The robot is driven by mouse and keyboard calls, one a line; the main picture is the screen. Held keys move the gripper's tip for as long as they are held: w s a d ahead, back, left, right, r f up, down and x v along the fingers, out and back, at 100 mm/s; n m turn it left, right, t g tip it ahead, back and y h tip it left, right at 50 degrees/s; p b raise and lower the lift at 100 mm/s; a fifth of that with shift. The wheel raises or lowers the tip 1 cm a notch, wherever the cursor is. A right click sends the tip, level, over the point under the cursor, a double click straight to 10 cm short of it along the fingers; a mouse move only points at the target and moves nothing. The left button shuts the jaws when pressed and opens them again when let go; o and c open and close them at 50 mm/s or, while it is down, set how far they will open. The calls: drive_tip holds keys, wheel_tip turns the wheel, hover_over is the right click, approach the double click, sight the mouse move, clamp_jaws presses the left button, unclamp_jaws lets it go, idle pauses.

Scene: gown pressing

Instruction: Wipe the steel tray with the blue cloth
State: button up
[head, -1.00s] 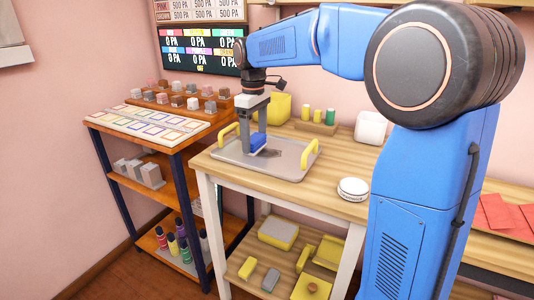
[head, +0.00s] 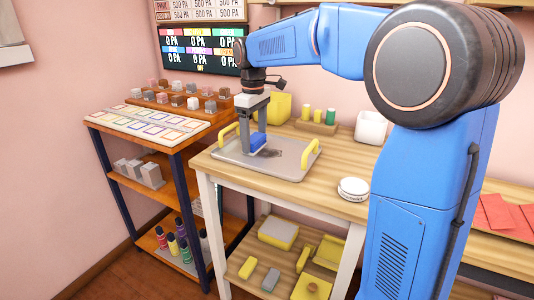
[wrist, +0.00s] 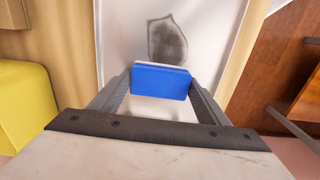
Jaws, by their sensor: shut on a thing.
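The steel tray (head: 289,170) lies on the wooden table and has yellow handles at its left and right ends. The blue cloth (head: 258,141) is a folded block at the tray's left-middle part. My gripper (head: 255,142) points down over the tray and is shut on the cloth. In the wrist view the cloth (wrist: 161,81) sits between the two fingers, against or just above the tray; I cannot tell which. A dark grey smudge (wrist: 168,40) shows on the tray (wrist: 213,50) beyond the cloth, and also in the head view (head: 271,153).
A yellow container (head: 280,107), small bottles (head: 318,115) in a holder and a white bin (head: 371,127) stand behind the tray. A round white tin (head: 353,188) is at the front right. An orange shelf unit (head: 180,134) with several blocks stands left.

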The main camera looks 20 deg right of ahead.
drive_tip(key=shift+d, duration=0.1)
drive_tip(key=shift+s+d, duration=1.45)
drive_tip(key=shift+s, duration=0.05)
drive_tip(key=shift+d, duration=0.1)
drive_tip(key=shift+s+d, duration=0.1)
drive_tip(key=shift+s, duration=0.05)
drive_tip(key=shift+s+d+f, duration=0.15)
drive_tip(key=shift+s+d, duration=0.55)
drive_tip(key=shift+s, duration=0.1)
drive_tip(key=shift+s+d+f, duration=0.1)
drive_tip(key=shift+s+d, duration=0.6)
drive_tip(key=shift+s, duration=0.05)
drive_tip(key=shift+w+r, duration=0.15)
drive_tip(key=shift+r, duration=0.1)
drive_tip(key=shift+w+a+f, duration=0.15)
drive_tip(key=shift+w+a, duration=1.35)
drive_tip(key=shift+a, duration=0.05)
drive_tip(key=shift+w+a, duration=0.1)
